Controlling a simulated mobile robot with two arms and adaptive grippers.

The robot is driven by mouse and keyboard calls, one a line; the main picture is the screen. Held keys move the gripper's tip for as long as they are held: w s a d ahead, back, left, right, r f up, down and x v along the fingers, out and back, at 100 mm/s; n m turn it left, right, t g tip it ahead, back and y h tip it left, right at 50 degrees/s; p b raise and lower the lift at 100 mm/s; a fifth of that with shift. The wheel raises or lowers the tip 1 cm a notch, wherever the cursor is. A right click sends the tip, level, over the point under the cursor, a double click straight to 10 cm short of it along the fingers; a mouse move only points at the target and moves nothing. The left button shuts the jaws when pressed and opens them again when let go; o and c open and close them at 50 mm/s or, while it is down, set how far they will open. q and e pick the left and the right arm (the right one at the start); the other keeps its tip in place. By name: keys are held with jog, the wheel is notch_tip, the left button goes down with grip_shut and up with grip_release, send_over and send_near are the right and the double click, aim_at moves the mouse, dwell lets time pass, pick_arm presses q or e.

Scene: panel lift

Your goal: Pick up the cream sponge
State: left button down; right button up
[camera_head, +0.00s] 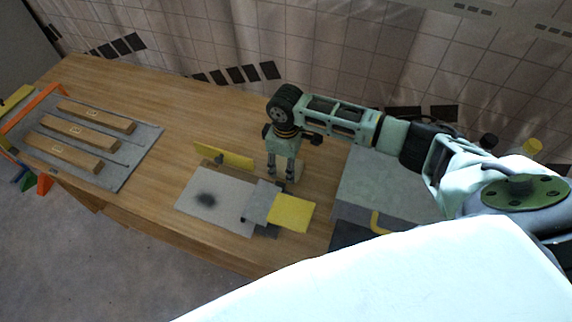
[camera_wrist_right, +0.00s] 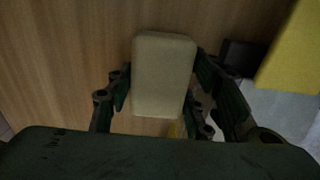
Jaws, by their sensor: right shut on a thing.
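The cream sponge (camera_wrist_right: 163,75) stands out in the right wrist view as a pale block between the two fingers of my right gripper (camera_wrist_right: 160,98). In the head view my right gripper (camera_head: 284,174) points down over the wooden table, and a pale bit of the sponge (camera_head: 297,171) shows beside its fingers. The gripper is shut on the sponge. I cannot tell whether the sponge touches the table. My left gripper is not in view.
A yellow square (camera_head: 291,213) and a grey panel with a dark smudge (camera_head: 209,202) lie in front of the gripper. A yellow strip (camera_head: 223,156) stands to its left. A grey tray with wooden bars (camera_head: 132,161) is at the far left. Bare wood lies behind.

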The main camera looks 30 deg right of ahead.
aim_at(286, 163)
notch_tip(286, 163, up, 4)
jog(key=shift+w+f+b, duration=0.1)
jog(key=shift+b, duration=0.45)
jog(key=s+r+b, duration=0.1)
jog(key=s+r, duration=0.6)
jog(key=s, duration=0.5)
jog(key=shift+d, duration=0.3)
jog(key=shift+w+f, duration=0.1)
